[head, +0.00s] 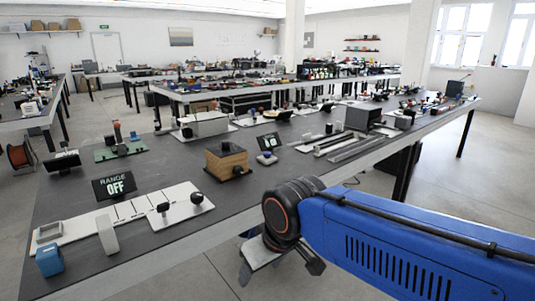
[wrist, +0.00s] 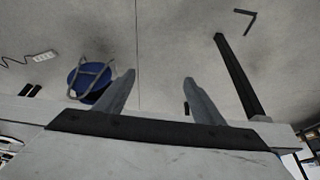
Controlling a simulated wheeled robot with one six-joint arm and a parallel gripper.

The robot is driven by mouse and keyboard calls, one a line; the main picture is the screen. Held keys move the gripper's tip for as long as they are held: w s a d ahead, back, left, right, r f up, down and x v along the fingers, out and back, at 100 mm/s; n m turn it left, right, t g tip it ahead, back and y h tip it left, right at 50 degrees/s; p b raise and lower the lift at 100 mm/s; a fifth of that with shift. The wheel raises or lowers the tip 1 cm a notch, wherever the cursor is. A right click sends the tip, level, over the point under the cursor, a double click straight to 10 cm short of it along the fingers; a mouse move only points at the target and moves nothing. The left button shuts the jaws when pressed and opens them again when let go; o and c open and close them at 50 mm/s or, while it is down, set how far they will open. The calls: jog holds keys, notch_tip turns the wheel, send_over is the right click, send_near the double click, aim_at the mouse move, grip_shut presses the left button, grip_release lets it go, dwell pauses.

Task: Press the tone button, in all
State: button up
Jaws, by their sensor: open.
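My gripper (head: 278,268) hangs off the near edge of the long dark workbench (head: 110,235), low and to the right in the head view. In the wrist view my gripper (wrist: 158,84) is open, with nothing between its two grey fingers. No label reading "tone" is legible, so I cannot tell which control is the tone button. A small pale device with a blue top (head: 266,157) sits on the bench before a small dark display (head: 269,141). Its writing is too small to read. My gripper is apart from all the bench items.
A sign reading RANGE OFF (head: 115,186) stands behind a white panel (head: 130,212) with black knobs. The wrist view shows floor and a blue stool (wrist: 82,80).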

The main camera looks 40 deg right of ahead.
grip_shut()
dwell(1.4)
